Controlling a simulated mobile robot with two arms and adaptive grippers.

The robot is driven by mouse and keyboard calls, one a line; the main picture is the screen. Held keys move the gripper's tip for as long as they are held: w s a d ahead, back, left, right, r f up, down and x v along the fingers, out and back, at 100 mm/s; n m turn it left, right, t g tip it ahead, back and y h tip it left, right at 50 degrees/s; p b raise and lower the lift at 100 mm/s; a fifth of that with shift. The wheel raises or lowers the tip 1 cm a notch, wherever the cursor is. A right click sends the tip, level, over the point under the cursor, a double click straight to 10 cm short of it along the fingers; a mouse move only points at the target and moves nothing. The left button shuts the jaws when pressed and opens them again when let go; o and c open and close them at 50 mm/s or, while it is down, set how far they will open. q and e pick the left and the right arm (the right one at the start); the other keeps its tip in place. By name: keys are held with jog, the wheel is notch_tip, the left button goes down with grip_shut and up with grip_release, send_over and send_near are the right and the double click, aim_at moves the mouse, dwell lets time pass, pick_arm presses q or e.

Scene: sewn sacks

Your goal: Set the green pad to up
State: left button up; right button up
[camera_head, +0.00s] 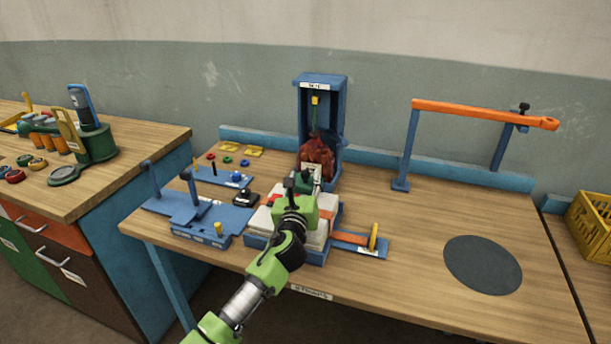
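My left gripper (303,182) is in the middle of the bench, over a white block (317,234) in a blue holder and in front of a red sack (316,157). The gripper is to the right of the green piece and apart from it. Its fingertips are small and dark against the sack, so their opening is unclear. My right gripper is out of view.
A blue upright housing (322,82) stands behind the sack. Blue fixtures with posts (190,212) stand to the left of my arm. An orange bar (480,112) on blue posts spans the back right. The bench around the dark disc (482,264) is clear.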

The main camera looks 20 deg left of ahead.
pick_arm(q)
jog(key=shift+w+a, duration=0.1)
jog(key=shift+w, duration=0.45)
jog(key=shift+w+a, duration=0.1)
jog(key=shift+w, duration=0.55)
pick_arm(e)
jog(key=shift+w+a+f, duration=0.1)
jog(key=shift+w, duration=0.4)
